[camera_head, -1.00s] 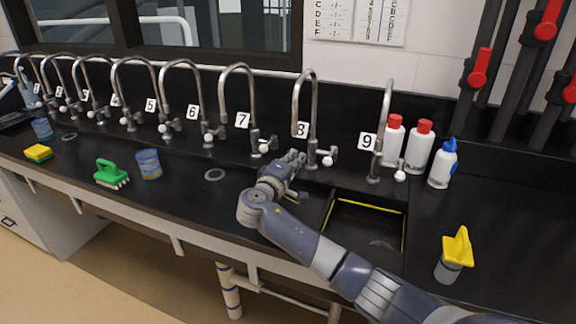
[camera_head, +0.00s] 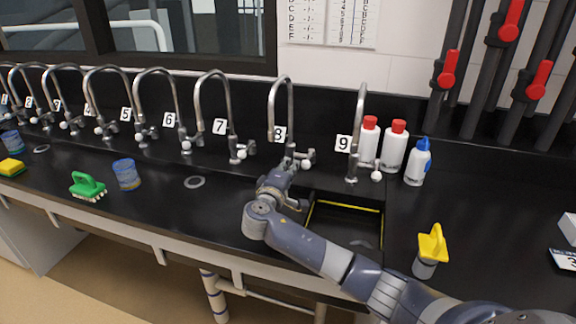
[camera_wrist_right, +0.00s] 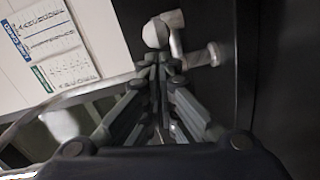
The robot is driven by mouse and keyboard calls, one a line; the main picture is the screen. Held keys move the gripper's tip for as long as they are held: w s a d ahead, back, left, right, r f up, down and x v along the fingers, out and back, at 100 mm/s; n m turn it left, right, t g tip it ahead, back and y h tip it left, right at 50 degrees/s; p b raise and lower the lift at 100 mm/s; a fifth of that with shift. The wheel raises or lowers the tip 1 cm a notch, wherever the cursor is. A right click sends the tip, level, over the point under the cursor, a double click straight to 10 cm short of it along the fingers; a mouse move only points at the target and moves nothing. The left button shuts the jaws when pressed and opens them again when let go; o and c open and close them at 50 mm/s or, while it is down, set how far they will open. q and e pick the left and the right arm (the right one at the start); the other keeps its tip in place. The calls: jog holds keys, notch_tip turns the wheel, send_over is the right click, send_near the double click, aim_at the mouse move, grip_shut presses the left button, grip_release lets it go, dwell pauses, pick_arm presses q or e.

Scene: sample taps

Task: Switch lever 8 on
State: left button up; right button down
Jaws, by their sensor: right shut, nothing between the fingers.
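Tap 8 (camera_head: 289,112) is a grey gooseneck tap behind the sink, with its label "8" (camera_head: 279,134) to its left. Its lever has a round white knob (camera_head: 306,164) low on the right side of the tap. My right gripper (camera_head: 290,166) is shut and empty, low at the tap's base, just left of the knob. In the right wrist view the closed fingertips (camera_wrist_right: 158,62) lie just below a white knob (camera_wrist_right: 155,34) on a grey tap fitting (camera_wrist_right: 205,55). Whether they touch it I cannot tell. My left gripper is not in view.
Tap 7 (camera_head: 228,115) stands to the left and tap 9 (camera_head: 360,125) to the right. A black sink (camera_head: 345,225) lies in front. Red-capped bottles (camera_head: 392,152) and a blue-capped bottle (camera_head: 417,166) stand right of tap 9. A yellow-topped item (camera_head: 432,245) stands on the right.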

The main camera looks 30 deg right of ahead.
aim_at(305, 165)
jog(key=shift+s+d+n+t+y, duration=0.2)
jog(key=shift+s+n+t+y, duration=0.2)
jog(key=shift+s+t+y, duration=0.15)
jog(key=s+d+n+t+y+p, duration=0.1)
jog(key=y, duration=0.1)
jog(key=s+d+n+t+y, duration=0.1)
jog(key=s+n+t+y, duration=0.1)
jog(key=shift+s+d+n+y+p, duration=0.1)
jog(key=shift+d+n+y+p, duration=0.15)
jog(key=shift+n+p, duration=0.1)
jog(key=shift+s+d, duration=0.6)
jog(key=shift+d, duration=0.3)
jog(key=shift+s+d, duration=0.55)
jog(key=shift+d, duration=0.3)
jog(key=shift+a, duration=0.1)
